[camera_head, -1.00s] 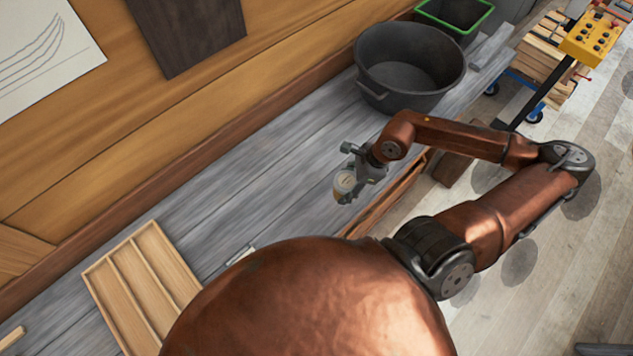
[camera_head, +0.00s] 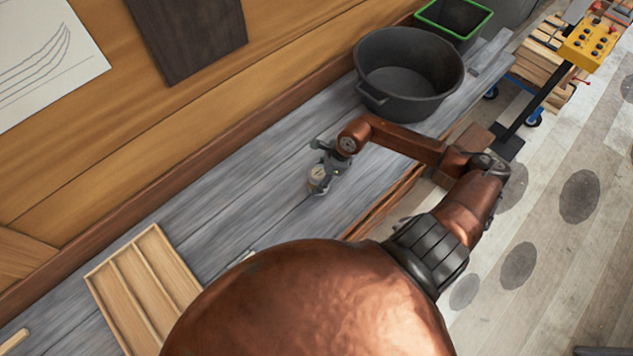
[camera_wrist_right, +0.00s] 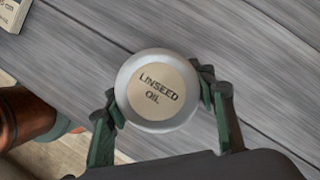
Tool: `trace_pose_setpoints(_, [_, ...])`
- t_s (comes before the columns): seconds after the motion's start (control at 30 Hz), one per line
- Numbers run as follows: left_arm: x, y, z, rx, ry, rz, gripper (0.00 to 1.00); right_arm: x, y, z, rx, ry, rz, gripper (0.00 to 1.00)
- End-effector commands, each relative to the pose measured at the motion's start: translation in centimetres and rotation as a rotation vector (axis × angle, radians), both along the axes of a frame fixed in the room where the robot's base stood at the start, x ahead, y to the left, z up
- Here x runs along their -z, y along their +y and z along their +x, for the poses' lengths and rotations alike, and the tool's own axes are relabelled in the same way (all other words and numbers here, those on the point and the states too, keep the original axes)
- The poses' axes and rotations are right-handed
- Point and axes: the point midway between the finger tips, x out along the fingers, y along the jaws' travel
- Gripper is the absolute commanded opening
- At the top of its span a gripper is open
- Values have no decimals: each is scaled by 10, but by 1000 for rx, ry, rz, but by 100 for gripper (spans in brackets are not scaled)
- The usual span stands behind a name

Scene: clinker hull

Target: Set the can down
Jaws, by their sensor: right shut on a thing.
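The can (camera_wrist_right: 156,90) has a pale round top with a label reading "LINSEED OIL" in the right wrist view. It also shows small in the head view (camera_head: 318,176). My right gripper (camera_wrist_right: 160,104) is shut on the can, with a finger on each side of it. In the head view my right gripper (camera_head: 326,168) is over the grey plank bench (camera_head: 225,205). The can's base is hidden in the wrist view, and I cannot tell whether it touches the bench. My left gripper is not in view.
A black tub (camera_head: 408,75) stands on the bench beyond my right arm, with a green-rimmed black bin (camera_head: 454,20) behind it. A wooden divided tray (camera_head: 143,290) lies at the lower left. The planks between tray and can are mostly clear.

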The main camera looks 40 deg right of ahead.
Motion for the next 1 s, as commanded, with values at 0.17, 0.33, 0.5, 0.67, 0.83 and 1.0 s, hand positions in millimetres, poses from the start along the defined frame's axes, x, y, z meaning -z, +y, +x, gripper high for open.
trace_pose_setpoints(0.17, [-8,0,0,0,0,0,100,14,2,7,2,2,6,12])
trace_pose_setpoints(0.33, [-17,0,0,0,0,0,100,34,1,7,1,0,3,12])
trace_pose_setpoints(0.5, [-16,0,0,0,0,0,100,38,1,7,-1,-1,1,12])
trace_pose_setpoints(0.67, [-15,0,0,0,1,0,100,39,1,7,-1,-1,1,12])
trace_pose_setpoints(0.83, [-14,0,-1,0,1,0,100,41,1,6,0,1,0,58])
trace_pose_setpoints(1.0, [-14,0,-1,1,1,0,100,40,1,6,0,1,0,69])
